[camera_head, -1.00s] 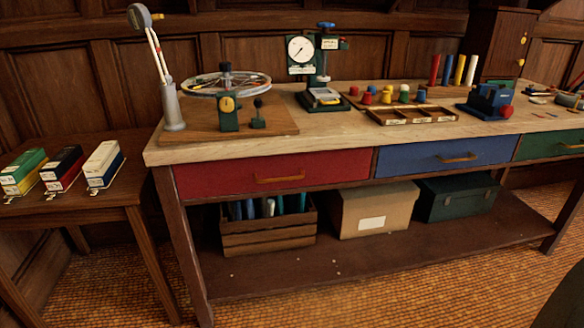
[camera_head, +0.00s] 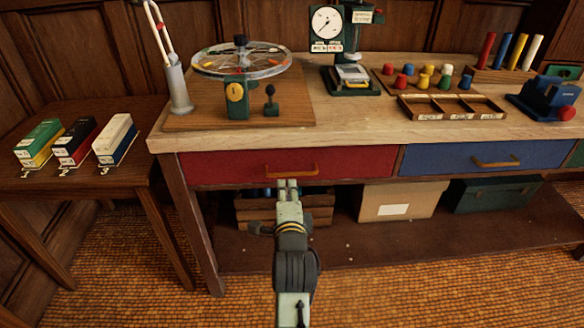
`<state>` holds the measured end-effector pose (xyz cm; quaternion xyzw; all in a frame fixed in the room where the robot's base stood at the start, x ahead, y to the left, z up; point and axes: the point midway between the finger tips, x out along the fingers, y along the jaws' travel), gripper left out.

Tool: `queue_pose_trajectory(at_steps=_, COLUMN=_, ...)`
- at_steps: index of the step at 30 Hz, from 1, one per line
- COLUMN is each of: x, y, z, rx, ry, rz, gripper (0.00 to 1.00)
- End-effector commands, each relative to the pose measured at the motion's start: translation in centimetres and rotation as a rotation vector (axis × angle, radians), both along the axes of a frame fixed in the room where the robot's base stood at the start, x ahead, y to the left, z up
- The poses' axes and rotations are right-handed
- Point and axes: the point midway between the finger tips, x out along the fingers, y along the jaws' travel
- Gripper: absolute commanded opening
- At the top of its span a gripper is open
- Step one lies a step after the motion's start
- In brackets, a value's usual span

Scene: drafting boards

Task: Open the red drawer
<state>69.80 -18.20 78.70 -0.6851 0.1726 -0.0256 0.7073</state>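The red drawer (camera_head: 225,165) is at the left end of the workbench front, and its face looks flush with the bench. Its brass-coloured handle (camera_head: 291,172) sits at the middle of its face. My gripper (camera_head: 287,183) is at the handle's lower edge in the picture, pointing toward the drawer. The fingertips look close together at the handle. I cannot tell whether they touch it or are shut around it. My arm hides part of the shelf and crate below.
A blue drawer (camera_head: 440,158) is right of the red one. A wooden crate (camera_head: 318,208), a cardboard box (camera_head: 375,205) and a dark green case (camera_head: 490,196) stand on the lower shelf. A side table (camera_head: 60,180) with toy wagons is at left. Carpet in front is clear.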

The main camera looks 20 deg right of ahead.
Motion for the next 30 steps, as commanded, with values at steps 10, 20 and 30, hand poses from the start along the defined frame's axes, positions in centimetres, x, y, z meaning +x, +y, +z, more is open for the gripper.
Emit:
queue_pose_trajectory(at_steps=10, x=5.8, y=-1.5, z=-0.9, rx=-0.001, ry=-0.002, rz=0.002, gripper=0.29)
queue_pose_trajectory(at_steps=20, x=9.5, y=-2.6, z=-1.8, rx=-0.004, ry=-0.003, rz=0.003, gripper=0.29)
queue_pose_trajectory(at_steps=30, x=9.8, y=-2.6, z=-2.0, rx=-0.005, ry=-0.004, rz=0.004, gripper=0.28)
